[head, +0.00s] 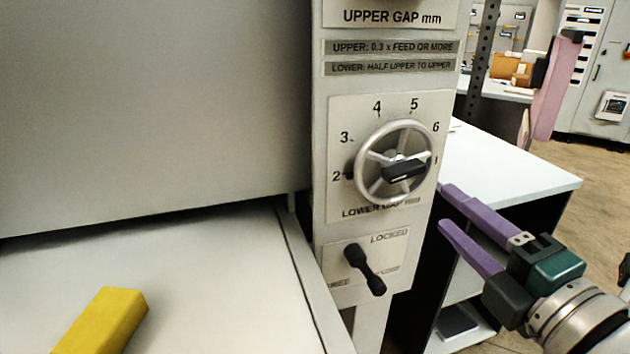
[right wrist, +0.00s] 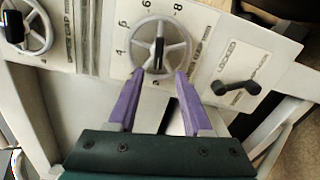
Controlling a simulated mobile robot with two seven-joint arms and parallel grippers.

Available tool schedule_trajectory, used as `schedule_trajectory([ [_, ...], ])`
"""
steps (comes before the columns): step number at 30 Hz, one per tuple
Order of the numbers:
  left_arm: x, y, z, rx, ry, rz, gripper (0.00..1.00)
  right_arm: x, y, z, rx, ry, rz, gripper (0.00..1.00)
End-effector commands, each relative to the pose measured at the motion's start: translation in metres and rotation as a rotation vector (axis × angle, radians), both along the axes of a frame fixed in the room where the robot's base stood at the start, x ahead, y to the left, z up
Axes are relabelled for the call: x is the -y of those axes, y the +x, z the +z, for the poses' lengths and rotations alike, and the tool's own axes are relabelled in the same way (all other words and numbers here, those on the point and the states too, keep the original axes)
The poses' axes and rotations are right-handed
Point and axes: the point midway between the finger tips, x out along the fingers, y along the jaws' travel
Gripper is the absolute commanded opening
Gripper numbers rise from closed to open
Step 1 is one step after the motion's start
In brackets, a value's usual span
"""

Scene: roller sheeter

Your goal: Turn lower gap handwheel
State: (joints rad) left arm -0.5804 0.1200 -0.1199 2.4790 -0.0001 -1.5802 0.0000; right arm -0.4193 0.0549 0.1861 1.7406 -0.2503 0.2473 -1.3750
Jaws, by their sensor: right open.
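The lower gap handwheel (head: 393,158) is a silver rimmed wheel with spokes and a black grip, on a dial plate with numbers, in the middle of the head view. It also shows at the top of the right wrist view (right wrist: 159,45). My right gripper (head: 447,208) is open and empty, its two purple fingers pointing at the wheel from the lower right. In the head view the fingertips are apart from the rim. In the right wrist view the fingertips (right wrist: 160,75) flank the near edge of the wheel. My left gripper is not in view.
A black lock lever (head: 365,270) sits below the wheel. Another handwheel (right wrist: 38,30) shows at the left of the right wrist view. A yellow block (head: 103,320) lies on the pale bed (head: 215,290). A white table (head: 510,165) stands behind my right gripper.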

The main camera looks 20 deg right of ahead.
Motion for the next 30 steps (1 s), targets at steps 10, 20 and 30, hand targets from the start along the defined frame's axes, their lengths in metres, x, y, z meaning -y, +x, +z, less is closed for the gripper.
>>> schedule_trajectory([
  [10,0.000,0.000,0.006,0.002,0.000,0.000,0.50,0.005,0.053,0.004,0.007,-0.006,0.002,0.50],
  [20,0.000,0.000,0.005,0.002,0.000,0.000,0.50,0.008,0.094,0.002,0.004,-0.003,0.002,0.50],
  [30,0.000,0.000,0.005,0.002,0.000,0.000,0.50,0.008,0.098,0.002,0.003,-0.003,0.002,0.50],
])
